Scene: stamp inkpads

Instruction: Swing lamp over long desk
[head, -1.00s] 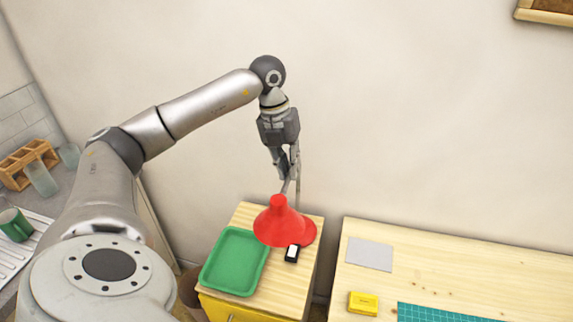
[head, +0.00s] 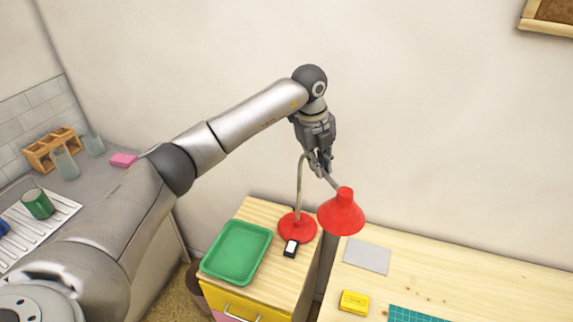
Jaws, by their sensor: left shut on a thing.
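The lamp has a red shade (head: 341,213), a thin grey bent neck (head: 299,183) and a round red base (head: 297,229). Its base stands on a small wooden-topped cabinet (head: 262,211). The shade hangs to the right of the base, over the gap and the left edge of the long desk (head: 455,270). My left gripper (head: 321,172) is shut on the lamp's neck, just above and left of the shade. My right gripper is not in view.
A green tray (head: 236,254) and a small black-and-white item (head: 291,248) lie on the cabinet. The long desk holds a grey sheet (head: 367,256), a yellow box (head: 354,302) and a green mat (head: 415,315). A sink counter with a green mug (head: 38,204) is at left.

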